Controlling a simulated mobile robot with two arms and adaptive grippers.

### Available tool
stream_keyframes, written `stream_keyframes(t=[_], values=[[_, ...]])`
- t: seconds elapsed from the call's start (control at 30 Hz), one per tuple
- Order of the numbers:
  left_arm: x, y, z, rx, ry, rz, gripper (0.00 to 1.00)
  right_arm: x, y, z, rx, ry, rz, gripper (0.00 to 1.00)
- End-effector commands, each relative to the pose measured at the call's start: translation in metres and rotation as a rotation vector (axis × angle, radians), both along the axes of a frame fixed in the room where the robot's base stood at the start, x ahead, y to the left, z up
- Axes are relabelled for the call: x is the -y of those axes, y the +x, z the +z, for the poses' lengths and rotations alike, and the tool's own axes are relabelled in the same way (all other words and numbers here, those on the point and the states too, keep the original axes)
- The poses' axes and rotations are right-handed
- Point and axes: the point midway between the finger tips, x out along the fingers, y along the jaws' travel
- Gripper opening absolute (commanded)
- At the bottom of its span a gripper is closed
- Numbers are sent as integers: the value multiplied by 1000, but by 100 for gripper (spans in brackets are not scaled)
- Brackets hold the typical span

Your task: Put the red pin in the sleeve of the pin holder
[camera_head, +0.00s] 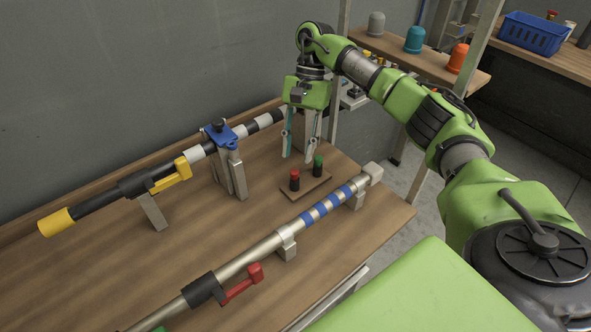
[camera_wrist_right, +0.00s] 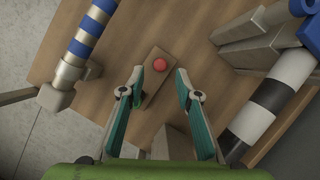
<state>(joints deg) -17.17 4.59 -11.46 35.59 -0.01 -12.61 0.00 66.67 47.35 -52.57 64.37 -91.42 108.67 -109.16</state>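A red-topped pin (camera_head: 294,181) with a dark lower part stands upright on a small wooden board (camera_head: 305,187) on the table. A similar green-topped pin (camera_head: 318,166) stands beside it. I cannot make out a sleeve or how the pins sit in the board. In the right wrist view, the red top (camera_wrist_right: 159,64) shows on the board (camera_wrist_right: 152,88), between the fingertips in the picture. My right gripper (camera_head: 297,158) is open and empty, fingers pointing down, above and behind the board. It also shows in the right wrist view (camera_wrist_right: 159,72). My left gripper is not in view.
A black-and-white pole (camera_head: 97,200) with a yellow lever and a blue clamp (camera_head: 220,134) lies behind left. A silver pole (camera_head: 245,260) with blue bands and a red lever (camera_head: 242,284) lies in front. Wooden table (camera_head: 200,245) is bare between them. Shelves stand beyond, at right.

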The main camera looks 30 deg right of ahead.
Motion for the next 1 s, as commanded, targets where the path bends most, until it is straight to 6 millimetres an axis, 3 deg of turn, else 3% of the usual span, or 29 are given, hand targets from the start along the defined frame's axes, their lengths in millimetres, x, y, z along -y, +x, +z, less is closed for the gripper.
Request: stream_keyframes(t=[0.13,0.3,1.0], values=[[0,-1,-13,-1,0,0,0,10,8,28,2,2,-1,31],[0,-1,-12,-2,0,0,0,17,12,51,0,0,0,31],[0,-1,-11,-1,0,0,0,19,13,59,-2,1,1,31]])
